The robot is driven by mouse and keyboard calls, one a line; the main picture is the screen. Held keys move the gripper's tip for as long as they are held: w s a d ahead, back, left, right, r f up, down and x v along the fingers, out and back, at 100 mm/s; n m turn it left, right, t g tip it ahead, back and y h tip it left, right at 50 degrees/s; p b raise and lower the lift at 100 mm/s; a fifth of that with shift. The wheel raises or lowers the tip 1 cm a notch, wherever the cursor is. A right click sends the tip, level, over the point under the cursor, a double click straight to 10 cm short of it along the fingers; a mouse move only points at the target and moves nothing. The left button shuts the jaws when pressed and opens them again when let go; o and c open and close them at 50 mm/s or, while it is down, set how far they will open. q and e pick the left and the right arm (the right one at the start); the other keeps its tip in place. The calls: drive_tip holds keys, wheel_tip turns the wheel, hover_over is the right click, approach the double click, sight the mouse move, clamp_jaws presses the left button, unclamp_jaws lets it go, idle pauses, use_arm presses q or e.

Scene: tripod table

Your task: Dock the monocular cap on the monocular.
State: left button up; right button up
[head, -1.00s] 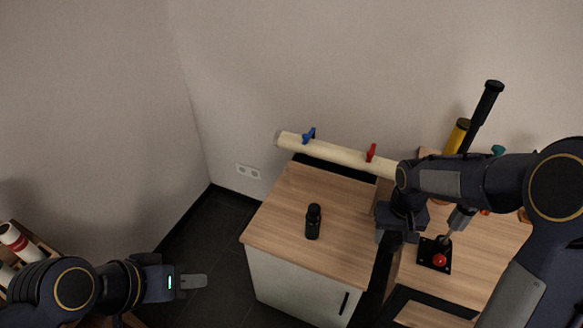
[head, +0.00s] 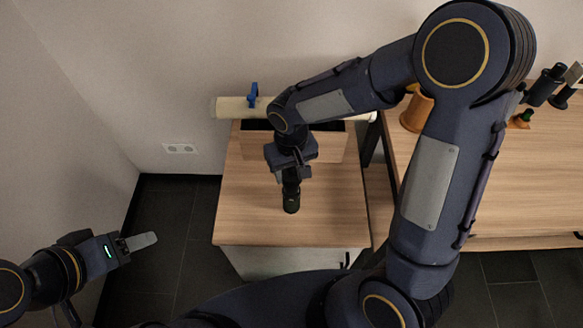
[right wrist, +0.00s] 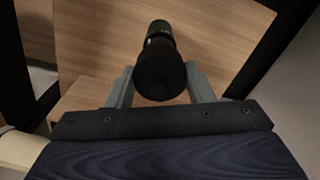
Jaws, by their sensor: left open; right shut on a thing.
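The black monocular (head: 291,203) stands on the wooden cabinet top, directly below my right gripper (head: 289,174). In the right wrist view the dark round monocular cap (right wrist: 160,74) sits between the two grey fingers, which are shut on it. The monocular's body (right wrist: 159,33) shows just beyond the cap, roughly in line with it. Both are black, so I cannot tell whether they touch or are seated. My left gripper (head: 139,243) is open and empty, off to the left above the floor, away from the cabinet.
The wooden cabinet top (head: 240,220) is otherwise clear around the monocular. A pale pipe with a blue valve handle (head: 253,94) runs along the wall behind. A wooden workbench (head: 490,190) with several tools stands on the right. A wall socket (head: 180,148) is at left.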

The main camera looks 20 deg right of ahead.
sight(291, 179)
drive_tip(key=shift+f+b, duration=0.75)
drive_tip(key=shift+f, duration=0.7)
drive_tip(key=shift+f+b, duration=0.55)
drive_tip(key=shift+b, duration=0.15)
idle(0.4)
drive_tip(key=o, duration=0.7)
drive_tip(key=shift+c, duration=0.2)
drive_tip(key=shift+r+p, duration=4.3)
drive_tip(key=shift+r, duration=1.25)
